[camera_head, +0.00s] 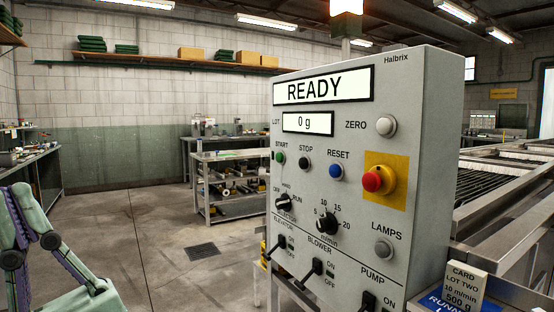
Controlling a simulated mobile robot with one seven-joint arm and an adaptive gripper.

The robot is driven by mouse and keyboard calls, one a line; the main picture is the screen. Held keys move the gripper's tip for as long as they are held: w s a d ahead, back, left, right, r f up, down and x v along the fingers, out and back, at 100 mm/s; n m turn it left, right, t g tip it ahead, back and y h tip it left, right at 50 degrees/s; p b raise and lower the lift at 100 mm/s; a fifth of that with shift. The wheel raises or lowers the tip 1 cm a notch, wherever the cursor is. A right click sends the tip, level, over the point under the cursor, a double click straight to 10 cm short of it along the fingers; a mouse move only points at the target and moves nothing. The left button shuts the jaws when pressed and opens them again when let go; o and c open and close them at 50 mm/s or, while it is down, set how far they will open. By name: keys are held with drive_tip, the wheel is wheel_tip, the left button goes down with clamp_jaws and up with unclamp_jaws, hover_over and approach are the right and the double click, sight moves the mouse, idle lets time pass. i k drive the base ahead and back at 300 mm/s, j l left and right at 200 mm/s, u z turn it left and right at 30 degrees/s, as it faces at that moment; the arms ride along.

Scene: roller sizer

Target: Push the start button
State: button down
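The start button (279,158) is a small green round button under the label START on the left of a grey control panel (400,275). It is in plain view and nothing covers it. The black stop button (304,163) and the blue reset button (336,171) sit in a row to its right. Pale green jointed parts of my arm show at the lower left, well apart from the panel. I cannot make out my gripper's fingertips.
A red emergency knob (373,181) on a yellow plate, a white zero button (386,126), a selector (284,202), a speed dial (327,222) and toggle switches (316,268) are nearby. A card (465,284) stands at lower right. The floor (165,270) left of the panel is clear.

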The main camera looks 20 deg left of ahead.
sight(279, 157)
drive_tip(key=i+j+z, duration=0.2)
drive_tip(key=j+z, duration=0.15)
drive_tip(key=j, duration=0.4)
drive_tip(key=i+j+z, duration=0.15)
drive_tip(key=j+z, duration=0.15)
drive_tip(key=j, duration=0.45)
drive_tip(key=j+z, duration=0.35)
drive_tip(key=j, duration=0.45)
